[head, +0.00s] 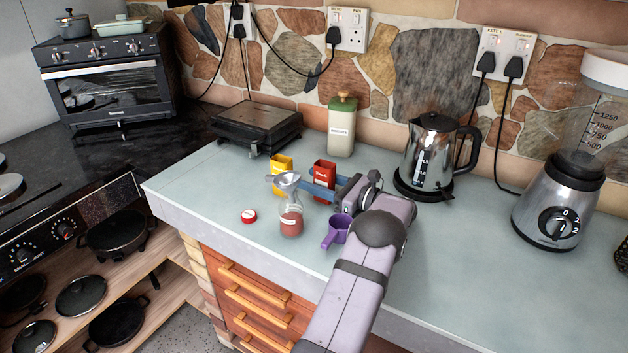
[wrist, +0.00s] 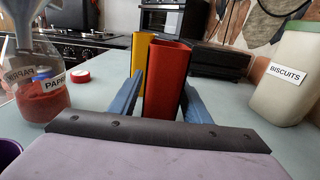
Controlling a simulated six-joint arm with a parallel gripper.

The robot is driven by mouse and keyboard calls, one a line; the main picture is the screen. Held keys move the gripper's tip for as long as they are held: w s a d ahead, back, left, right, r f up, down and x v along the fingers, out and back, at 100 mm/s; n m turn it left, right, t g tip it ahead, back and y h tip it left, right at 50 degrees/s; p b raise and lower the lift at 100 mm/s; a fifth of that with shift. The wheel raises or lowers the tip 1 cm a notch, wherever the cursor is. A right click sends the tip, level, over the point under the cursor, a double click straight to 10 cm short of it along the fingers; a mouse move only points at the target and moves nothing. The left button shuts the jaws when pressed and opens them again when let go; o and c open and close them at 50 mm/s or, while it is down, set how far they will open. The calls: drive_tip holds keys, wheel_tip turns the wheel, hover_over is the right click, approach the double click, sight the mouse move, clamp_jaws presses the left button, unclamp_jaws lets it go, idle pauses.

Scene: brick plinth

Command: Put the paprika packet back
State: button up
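A red packet (head: 324,172) with small white lettering stands upright on the counter; the lettering is too small to read. It shows large in the wrist view (wrist: 168,85). My gripper (head: 326,190) comes in from the right in the head view. Its blue fingers (wrist: 160,98) lie on either side of the red packet, open, with a gap visible at least on the left. A glass jar (head: 291,221) labelled paprika, partly filled with red powder, stands in front, with a grey funnel (head: 288,180) in its mouth.
A yellow packet (head: 282,176) stands left of the red one. A red lid (head: 249,215) and a purple scoop (head: 336,233) lie near the jar. Behind are a black grill (head: 257,126) and biscuit canister (head: 341,128). The kettle (head: 432,155) and blender (head: 560,200) stand right.

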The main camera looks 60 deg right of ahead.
drive_tip(key=shift+r, duration=0.25)
drive_tip(key=s+b, duration=0.2)
drive_tip(key=s, duration=1)
idle(0.4)
